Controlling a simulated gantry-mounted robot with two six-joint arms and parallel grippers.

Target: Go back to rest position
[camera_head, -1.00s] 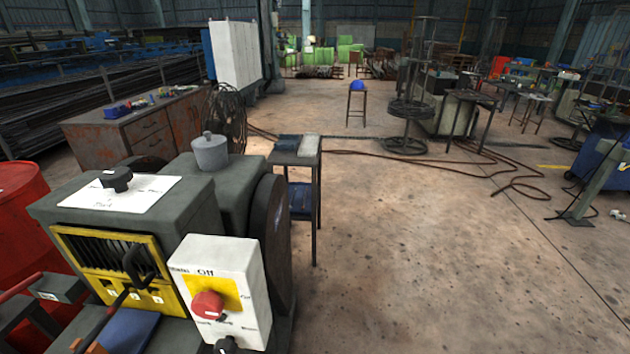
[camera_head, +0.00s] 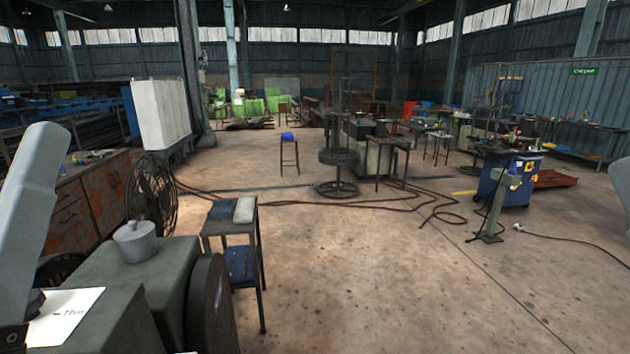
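The dark grey capstan machine (camera_head: 110,325) stands at the lower left, cut off by the bottom edge of the view. Its round drum (camera_head: 212,305) is on its right side. A white label (camera_head: 60,318) lies on its top, and a grey metal canister (camera_head: 137,242) sits further back on it. A pale grey link of my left arm rises at the left edge, in front of the machine. A small part of my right arm shows at the right edge. Neither gripper is in view.
A small metal table (camera_head: 230,220) stands just behind the drum. A rusty drawer cabinet (camera_head: 88,205) and a fan (camera_head: 152,197) are at the left. Cables (camera_head: 400,200) lie across the floor. A blue machine (camera_head: 507,180) stands at the right.

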